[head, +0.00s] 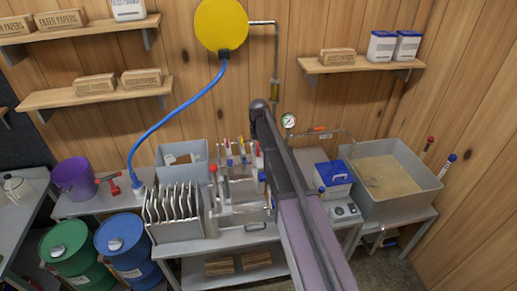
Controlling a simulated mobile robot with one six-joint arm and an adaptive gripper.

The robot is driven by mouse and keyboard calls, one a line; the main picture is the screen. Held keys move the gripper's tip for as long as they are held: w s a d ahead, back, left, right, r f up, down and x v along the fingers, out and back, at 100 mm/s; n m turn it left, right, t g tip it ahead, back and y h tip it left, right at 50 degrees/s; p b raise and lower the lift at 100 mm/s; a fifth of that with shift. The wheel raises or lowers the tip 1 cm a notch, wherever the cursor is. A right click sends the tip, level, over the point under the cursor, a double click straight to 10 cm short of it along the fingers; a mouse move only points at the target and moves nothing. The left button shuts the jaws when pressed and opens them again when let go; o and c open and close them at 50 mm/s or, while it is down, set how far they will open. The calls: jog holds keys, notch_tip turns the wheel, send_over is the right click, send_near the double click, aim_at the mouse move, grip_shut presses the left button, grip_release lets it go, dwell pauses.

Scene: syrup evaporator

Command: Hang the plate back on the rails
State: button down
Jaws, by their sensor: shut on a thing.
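The metal filter-press stand (240,212) is on the steel bench left of my arm. Small uprights with red, white and blue tops crowd around it, and its rails are too small to tell apart clearly. Several pale plates (172,205) stand upright side by side in a metal rack (180,231) at the bench's left. My arm rises from the bottom edge, and its dark upper joint is above the stand. My arm hides the stand's right side. I cannot make out my gripper or any plate in it; they are hidden behind the arm.
A grey bin (182,153) stands behind the rack. A blue hose (180,105) runs down to the bench from a yellow disc (221,25). Right of my arm are a blue box (334,173) and a large syrup pan (415,198). Green (70,245) and blue (122,240) drums stand at lower left.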

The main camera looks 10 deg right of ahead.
notch_tip(320, 180, down, 11)
jog(key=b, duration=1.1)
jog(key=shift+f, duration=0.15)
dwell(0.7)
jog(key=shift+f+b, duration=3.65)
jog(key=shift+b, duration=0.15)
jog(key=shift+c, duration=1.2)
grip_release()
jog(key=shift+s, duration=0.1)
jog(key=shift+r, duration=0.1)
jog(key=shift+d+r+p, duration=0.1)
jog(key=shift+r+p, duration=3.9)
jog(key=shift+p, duration=0.05)
